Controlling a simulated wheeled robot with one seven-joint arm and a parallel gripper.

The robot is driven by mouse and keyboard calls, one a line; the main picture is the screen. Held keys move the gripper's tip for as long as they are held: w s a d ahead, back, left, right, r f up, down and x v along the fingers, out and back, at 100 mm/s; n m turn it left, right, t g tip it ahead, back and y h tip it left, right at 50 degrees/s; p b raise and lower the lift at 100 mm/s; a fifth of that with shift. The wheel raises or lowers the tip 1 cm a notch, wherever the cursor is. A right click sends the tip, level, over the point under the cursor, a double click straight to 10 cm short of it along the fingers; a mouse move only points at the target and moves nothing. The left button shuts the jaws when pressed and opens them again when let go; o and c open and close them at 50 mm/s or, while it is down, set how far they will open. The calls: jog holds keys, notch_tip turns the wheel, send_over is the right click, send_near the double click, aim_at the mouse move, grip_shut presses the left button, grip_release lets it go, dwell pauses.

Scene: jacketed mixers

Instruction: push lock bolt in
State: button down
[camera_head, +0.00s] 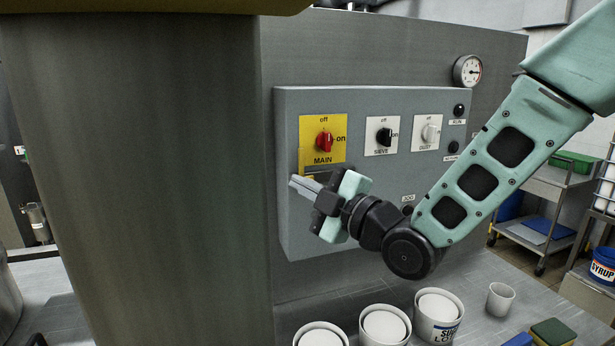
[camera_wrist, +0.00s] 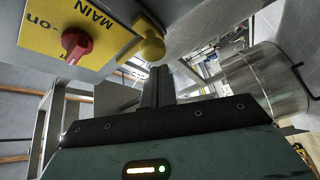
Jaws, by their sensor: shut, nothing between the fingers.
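The main switch is a red knob (camera_head: 324,141) on a yellow plate labelled MAIN. The red knob also shows in the wrist view (camera_wrist: 76,44). Beside that plate in the wrist view is a yellow rounded bolt head (camera_wrist: 150,50) on a yellow mount; it looks like the lock bolt. In the head view my gripper hides the bolt. My gripper (camera_head: 295,185) is shut and empty, just below the MAIN plate and in front of the panel. In the wrist view its fingertips (camera_wrist: 157,70) are close to the bolt head; I cannot tell whether they touch.
A large grey column (camera_head: 140,170) stands close at the left. White tubs (camera_head: 437,315) stand on the bench below my arm.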

aim_at(303, 174)
jog(key=shift+w+d+f, duration=0.1)
jog(key=shift+d+f, duration=0.05)
jog(key=shift+d, duration=0.1)
jog(key=d+b, duration=0.1)
jog(key=w+d, duration=0.1)
jog(key=d, duration=0.1)
jog(key=shift+d+f+b, duration=0.15)
jog(key=shift+d+b, duration=0.05)
jog(key=shift+b, duration=0.2)
jog(key=shift+w+d, duration=0.1)
jog(key=shift+d, duration=0.35)
